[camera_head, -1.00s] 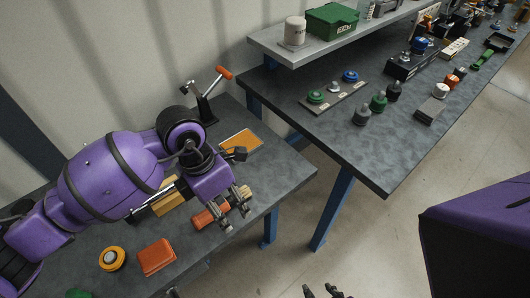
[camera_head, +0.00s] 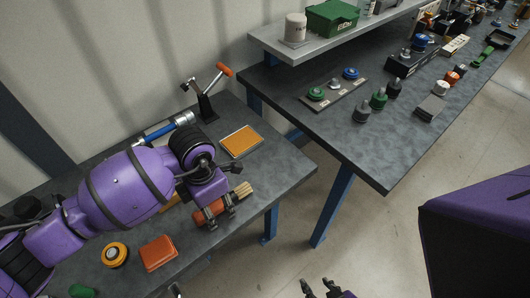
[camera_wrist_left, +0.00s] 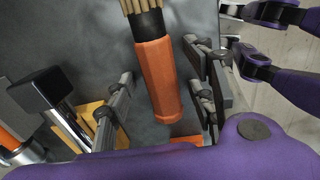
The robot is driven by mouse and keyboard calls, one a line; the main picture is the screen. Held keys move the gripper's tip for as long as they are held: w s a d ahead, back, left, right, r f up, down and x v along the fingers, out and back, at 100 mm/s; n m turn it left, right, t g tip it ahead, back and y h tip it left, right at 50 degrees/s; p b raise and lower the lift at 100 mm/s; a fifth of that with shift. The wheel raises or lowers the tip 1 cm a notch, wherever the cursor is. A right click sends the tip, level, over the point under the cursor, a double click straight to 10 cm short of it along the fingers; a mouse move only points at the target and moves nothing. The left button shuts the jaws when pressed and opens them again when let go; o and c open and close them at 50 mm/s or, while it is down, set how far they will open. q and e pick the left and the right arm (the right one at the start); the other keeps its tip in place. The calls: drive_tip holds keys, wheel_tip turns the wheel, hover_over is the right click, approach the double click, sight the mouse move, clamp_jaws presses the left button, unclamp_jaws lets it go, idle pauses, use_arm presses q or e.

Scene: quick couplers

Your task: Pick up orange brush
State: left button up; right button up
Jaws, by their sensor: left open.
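The orange brush (camera_head: 209,213) lies on the near grey bench, with an orange handle, a black collar and tan bristles pointing right. My left gripper (camera_head: 222,212) is low over it, with its fingers at the handle. In the left wrist view the brush handle (camera_wrist_left: 157,80) lies between the two grey fingers of my left gripper (camera_wrist_left: 160,88). These are open, with a gap on both sides of the handle. My right gripper (camera_head: 322,290) is at the bottom edge of the head view, away from the brush, with its fingers apart and empty.
An orange-topped pad (camera_head: 241,142), a crank-like tool (camera_head: 207,105) and a blue-handled tool (camera_head: 167,129) are behind my left arm. An orange box (camera_head: 158,253) and a yellow round piece (camera_head: 115,254) are in front. A second bench (camera_head: 400,150) stands across a gap.

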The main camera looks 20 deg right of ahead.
use_arm(q)
drive_tip(key=shift+c, duration=0.5)
drive_tip(key=c, duration=1.1)
